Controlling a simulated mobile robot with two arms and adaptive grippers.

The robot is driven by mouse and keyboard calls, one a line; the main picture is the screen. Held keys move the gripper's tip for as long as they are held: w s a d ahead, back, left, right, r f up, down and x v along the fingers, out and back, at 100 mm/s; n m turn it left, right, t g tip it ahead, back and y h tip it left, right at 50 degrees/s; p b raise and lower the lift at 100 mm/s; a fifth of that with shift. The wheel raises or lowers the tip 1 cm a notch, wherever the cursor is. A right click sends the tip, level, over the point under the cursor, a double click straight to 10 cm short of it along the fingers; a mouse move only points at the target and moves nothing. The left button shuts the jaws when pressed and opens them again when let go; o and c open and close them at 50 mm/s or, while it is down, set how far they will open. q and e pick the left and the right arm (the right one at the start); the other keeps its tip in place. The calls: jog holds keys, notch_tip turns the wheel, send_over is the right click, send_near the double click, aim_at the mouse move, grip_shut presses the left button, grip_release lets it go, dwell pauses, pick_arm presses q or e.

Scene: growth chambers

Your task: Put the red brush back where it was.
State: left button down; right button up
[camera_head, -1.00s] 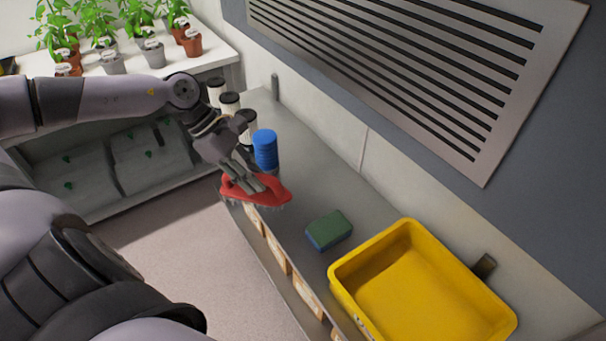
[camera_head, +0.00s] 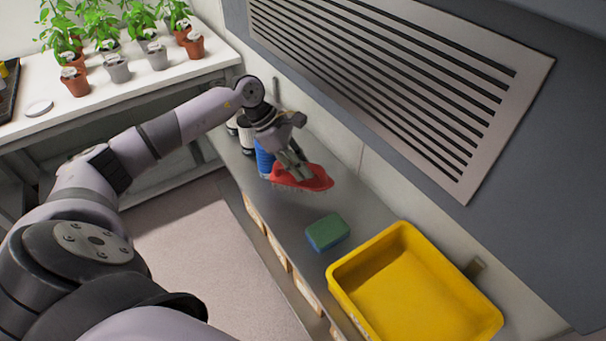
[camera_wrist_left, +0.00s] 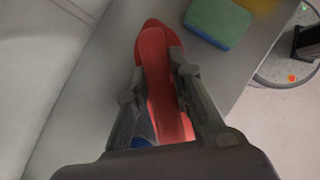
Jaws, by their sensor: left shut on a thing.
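The red brush (camera_head: 313,178) is held in my left gripper (camera_head: 292,168), bristles facing down, over the grey shelf (camera_head: 300,219). In the left wrist view the red brush (camera_wrist_left: 155,55) runs between the two fingers of my left gripper (camera_wrist_left: 178,72), which are closed on its sides. Whether the bristles touch the shelf I cannot tell. The blue stack (camera_head: 264,160) stands just left of the brush, partly behind my gripper. My right gripper is in neither view.
A green and blue sponge (camera_head: 327,232) lies on the shelf, nearer than the brush. A yellow tray (camera_head: 345,290) stands right of it. White dark-topped containers (camera_head: 246,135) stand behind the blue stack. The wall with a vent grille (camera_head: 400,85) bounds the shelf.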

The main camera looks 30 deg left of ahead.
pick_arm(q)
jog(key=shift+f, duration=0.65)
notch_tip(320, 180, down, 3)
jog(key=shift+f+p, duration=0.1)
jog(key=shift+p, duration=0.7)
jog(key=shift+w+f, duration=0.2)
jog(key=shift+f, duration=0.15)
jog(key=c, duration=1.9)
grip_release()
jog(key=shift+f, duration=0.1)
jog(key=o, duration=0.5)
jog(key=b+v, duration=0.3)
jog(key=v, duration=0.8)
jog(key=shift+s, duration=0.15)
jog(key=shift+s+a+r, duration=0.1)
jog(key=shift+a+r, duration=0.15)
jog(key=shift+r, duration=0.3)
